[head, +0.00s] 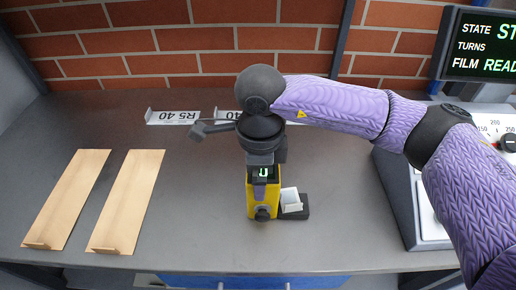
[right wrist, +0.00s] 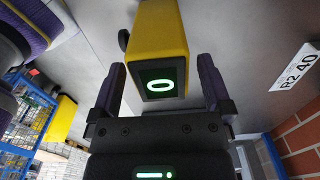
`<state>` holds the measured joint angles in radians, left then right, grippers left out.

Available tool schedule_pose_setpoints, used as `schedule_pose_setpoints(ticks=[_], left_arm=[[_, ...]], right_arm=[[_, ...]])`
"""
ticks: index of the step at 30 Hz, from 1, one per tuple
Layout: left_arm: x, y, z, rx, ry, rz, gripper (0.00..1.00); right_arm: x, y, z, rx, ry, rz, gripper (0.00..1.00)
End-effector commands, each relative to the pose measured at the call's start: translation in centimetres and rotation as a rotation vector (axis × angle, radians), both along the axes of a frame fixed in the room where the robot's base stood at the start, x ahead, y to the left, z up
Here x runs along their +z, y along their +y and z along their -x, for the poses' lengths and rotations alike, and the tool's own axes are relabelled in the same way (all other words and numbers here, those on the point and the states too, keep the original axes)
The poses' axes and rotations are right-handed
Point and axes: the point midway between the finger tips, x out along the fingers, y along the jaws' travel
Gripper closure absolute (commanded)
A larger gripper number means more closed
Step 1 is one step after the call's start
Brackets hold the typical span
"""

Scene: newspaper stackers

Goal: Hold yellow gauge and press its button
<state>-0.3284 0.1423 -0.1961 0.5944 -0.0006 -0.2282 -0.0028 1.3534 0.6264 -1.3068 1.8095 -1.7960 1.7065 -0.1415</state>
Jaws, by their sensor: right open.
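The yellow gauge (head: 250,200) stands on the grey bench below my right gripper (head: 264,182). A dark round knob (head: 262,213) is on its near side; I cannot tell whether this is the button. In the right wrist view the gauge (right wrist: 160,30) has a lit display (right wrist: 159,85) reading 0. My right gripper (right wrist: 161,84) is open there, with one finger on each side of the gauge and visible gaps between. In the head view the hand hides much of the gauge's top. My left gripper is not in view.
A small dark holder with a white card (head: 291,200) stands right beside the gauge. Two tan boards (head: 128,200) lie at the left. A label plate reading R5 40 (head: 173,117) is at the back. A dial machine (head: 430,205) stands at the right. The front left-middle bench is clear.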

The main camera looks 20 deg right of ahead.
Motion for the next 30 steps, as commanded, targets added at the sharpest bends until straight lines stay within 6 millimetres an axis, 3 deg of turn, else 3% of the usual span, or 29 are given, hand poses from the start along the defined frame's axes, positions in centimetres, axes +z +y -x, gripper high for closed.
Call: schedule_pose_setpoints(ticks=[1,4,14,27,28,30], left_arm=[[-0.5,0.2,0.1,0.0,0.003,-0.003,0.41],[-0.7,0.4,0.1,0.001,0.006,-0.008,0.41],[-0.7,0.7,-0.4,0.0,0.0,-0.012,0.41],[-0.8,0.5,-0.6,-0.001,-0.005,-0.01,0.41],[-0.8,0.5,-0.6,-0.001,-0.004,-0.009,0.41],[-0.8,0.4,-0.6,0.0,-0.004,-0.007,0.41]], right_arm=[[-1.1,0.0,0.0,0.0,0.004,0.0,0.0],[-2.2,0.0,0.0,-0.001,0.002,-0.001,0.0],[-2.5,0.0,0.0,0.0,0.0,-0.002,0.02],[-2.5,0.1,0.0,0.0,0.0,-0.002,0.95],[-2.5,0.1,0.0,0.0,0.0,-0.003,1.0],[-2.5,0.1,0.0,0.0,0.0,-0.002,1.0]])
